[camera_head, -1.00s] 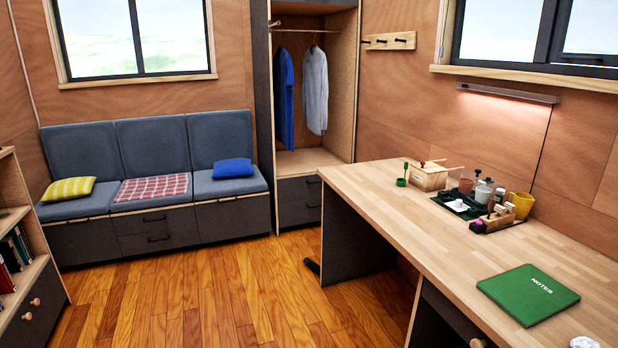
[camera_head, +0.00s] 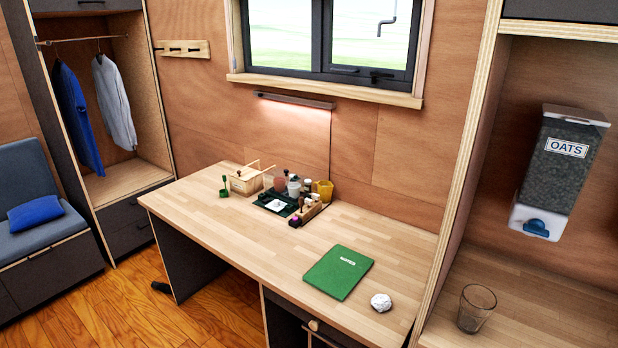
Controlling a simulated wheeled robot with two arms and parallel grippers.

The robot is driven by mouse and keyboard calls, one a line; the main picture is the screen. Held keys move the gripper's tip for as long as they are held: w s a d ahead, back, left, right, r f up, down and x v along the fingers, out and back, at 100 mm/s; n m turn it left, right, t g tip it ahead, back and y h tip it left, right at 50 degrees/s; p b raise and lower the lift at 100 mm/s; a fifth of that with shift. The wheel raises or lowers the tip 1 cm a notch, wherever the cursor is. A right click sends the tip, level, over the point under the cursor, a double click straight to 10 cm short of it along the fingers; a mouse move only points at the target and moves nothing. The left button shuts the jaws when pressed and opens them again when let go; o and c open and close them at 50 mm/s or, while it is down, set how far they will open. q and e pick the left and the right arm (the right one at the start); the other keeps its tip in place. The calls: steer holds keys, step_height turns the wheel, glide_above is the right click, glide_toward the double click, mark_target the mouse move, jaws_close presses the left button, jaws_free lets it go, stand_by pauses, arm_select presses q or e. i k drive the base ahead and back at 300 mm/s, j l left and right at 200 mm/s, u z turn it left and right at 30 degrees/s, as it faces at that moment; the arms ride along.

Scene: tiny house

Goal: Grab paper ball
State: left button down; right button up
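The paper ball (camera_head: 381,302) is a small crumpled white ball. It lies on the wooden desk (camera_head: 237,244) near its front right end, just right of the green notebook (camera_head: 338,271) and apart from it. It is fully visible and nothing touches it. Neither of my grippers shows in the head view.
A tray (camera_head: 268,204) with bottles and a yellow cup (camera_head: 324,190) stands at the back of the desk, beside a wooden box (camera_head: 245,181). Right of the desk, a shelf panel (camera_head: 462,190) rises, with a glass (camera_head: 476,308) and an oats dispenser (camera_head: 560,165) beyond it.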

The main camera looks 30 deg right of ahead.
mark_target(381, 303)
steer(key=z, duration=1.55)
